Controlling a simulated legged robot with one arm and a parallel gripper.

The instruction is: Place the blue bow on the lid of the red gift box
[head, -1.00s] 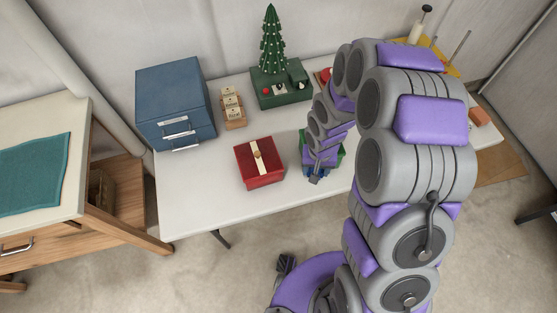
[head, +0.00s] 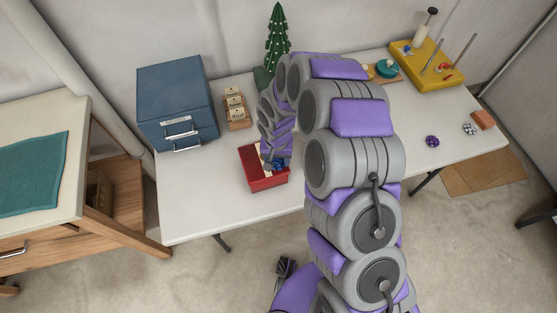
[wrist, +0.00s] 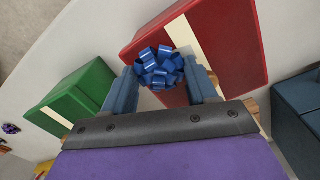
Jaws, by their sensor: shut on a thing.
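The red gift box (head: 268,184) sits on the white table, left of my arm in the head view. Its lid with a cream band shows large in the wrist view (wrist: 238,42). My gripper (wrist: 160,84) is shut on the blue bow (wrist: 158,66), which sits between the fingertips. In the head view the blue bow (head: 279,165) appears over the right part of the red lid, and my gripper (head: 272,162) partly covers the lid. I cannot tell whether the bow touches the lid.
A green box with a cream band (wrist: 75,92) stands beside the red box. A blue cabinet (head: 175,100), a small wooden rack (head: 236,110) and a green tree (head: 277,45) stand behind. A purple bow (head: 432,140) and a silver bow (head: 470,129) lie at right.

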